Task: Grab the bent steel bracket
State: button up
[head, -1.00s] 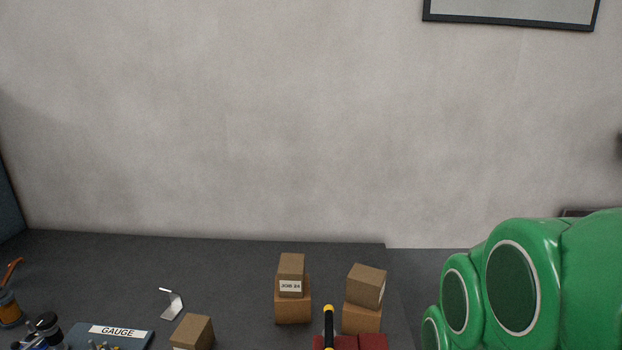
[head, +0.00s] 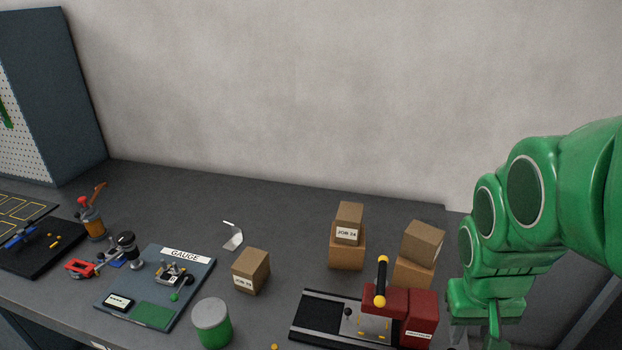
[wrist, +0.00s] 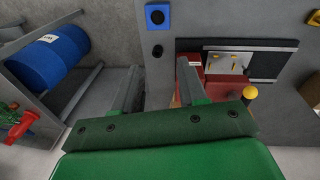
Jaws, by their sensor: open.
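The bent steel bracket (head: 232,237) is a small silvery angled piece standing on the dark bench top, left of the middle in the head view. It stands behind and left of a cardboard box and apart from it. The wrist view does not show the bracket. My gripper (wrist: 160,82) is open and empty in the wrist view, its two grey fingers apart. In the head view my green arm is at the right, far from the bracket, and the fingers are not clearly seen there.
A cardboard box (head: 251,270) stands close to the bracket. The gauge board (head: 199,262) lies left of it, a green can (head: 212,323) in front. Stacked boxes (head: 347,240) and a red press (head: 409,310) stand to the right. A blue drum (wrist: 47,66) shows in the wrist view.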

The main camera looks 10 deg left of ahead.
jog(key=w+a+n+t+y, duration=0.1)
jog(key=w+a+n+t, duration=0.1)
jog(key=w+a, duration=0.5)
jog(key=w+a+f+n+t+y, duration=0.1)
jog(key=w+a, duration=0.6)
jog(key=w, duration=0.8)
jog(key=w+a+f+n+t, duration=0.1)
jog(key=w+a+n+t, duration=0.3)
jog(key=w+a, duration=0.3)
jog(key=shift+w+a+t+y, duration=0.15)
jog(key=shift+w+t+y, duration=0.2)
jog(key=shift+w, duration=1.55)
jog(key=w+a+f+n+y, duration=0.2)
jog(key=w+a+n, duration=0.1)
jog(key=a, duration=0.7)
jog(key=n+g+y, duration=0.2)
jog(key=n+y, duration=0.5)
jog(key=n, duration=0.1)
send_over(238, 238)
jog(key=s+d, duration=0.2)
jog(key=s, duration=0.1)
jog(key=shift+a+f, duration=0.1)
jog(key=shift+f, duration=5.85)
jog(key=shift+w+a+f, duration=0.4)
jog(key=shift+a+f, duration=0.15)
jog(key=shift+f, duration=0.1)
jog(key=shift+x, duration=1.15)
jog(key=shift+w+a+f, duration=0.25)
jog(key=shift+a+f, duration=0.1)
jog(key=shift+a, duration=0.05)
